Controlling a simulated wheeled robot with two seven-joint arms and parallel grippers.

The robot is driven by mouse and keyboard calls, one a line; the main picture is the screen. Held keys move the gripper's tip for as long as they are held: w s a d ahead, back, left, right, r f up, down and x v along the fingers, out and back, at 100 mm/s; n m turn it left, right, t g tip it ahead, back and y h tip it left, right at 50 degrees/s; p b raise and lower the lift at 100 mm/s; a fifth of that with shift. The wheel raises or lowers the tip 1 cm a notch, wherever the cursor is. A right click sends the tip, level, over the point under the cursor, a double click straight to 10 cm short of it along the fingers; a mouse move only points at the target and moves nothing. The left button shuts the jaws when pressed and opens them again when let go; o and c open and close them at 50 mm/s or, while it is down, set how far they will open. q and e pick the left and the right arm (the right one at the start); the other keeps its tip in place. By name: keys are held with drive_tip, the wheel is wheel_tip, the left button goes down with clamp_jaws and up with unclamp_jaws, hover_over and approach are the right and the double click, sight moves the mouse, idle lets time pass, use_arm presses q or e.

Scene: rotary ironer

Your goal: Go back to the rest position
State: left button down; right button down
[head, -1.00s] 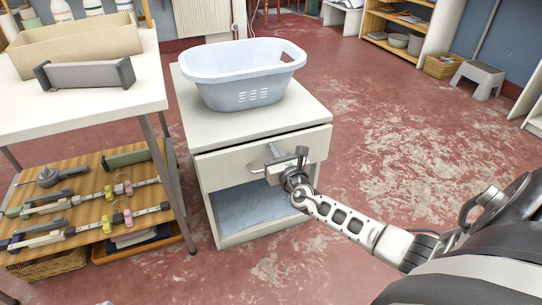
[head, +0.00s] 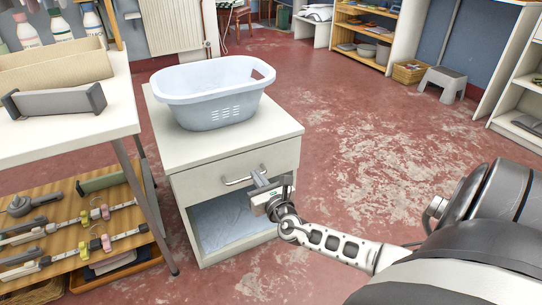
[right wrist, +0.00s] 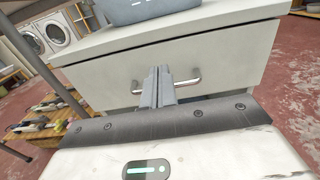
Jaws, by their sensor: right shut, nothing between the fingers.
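My right gripper (head: 258,180) is in front of the white cabinet (head: 187,150), close to the metal handle (head: 243,181) of its drawer (head: 220,175). In the right wrist view the fingers of my right gripper (right wrist: 158,70) are together with nothing between them, and the handle (right wrist: 188,83) shows behind them. I cannot tell whether the fingers touch the handle. The drawer looks closed. My left gripper is not in view.
A pale blue laundry basket (head: 212,115) stands on the cabinet top, and a blue cloth (head: 225,217) lies in the open space below the drawer. A white table (head: 120,115) with a lower wooden shelf stands at the left. The red floor (head: 360,130) to the right is clear.

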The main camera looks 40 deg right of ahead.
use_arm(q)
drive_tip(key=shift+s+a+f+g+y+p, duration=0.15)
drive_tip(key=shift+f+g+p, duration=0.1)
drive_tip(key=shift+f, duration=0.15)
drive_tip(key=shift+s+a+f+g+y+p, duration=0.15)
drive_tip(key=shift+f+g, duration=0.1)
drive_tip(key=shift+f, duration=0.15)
use_arm(e)
drive_tip(key=v, duration=0.6)
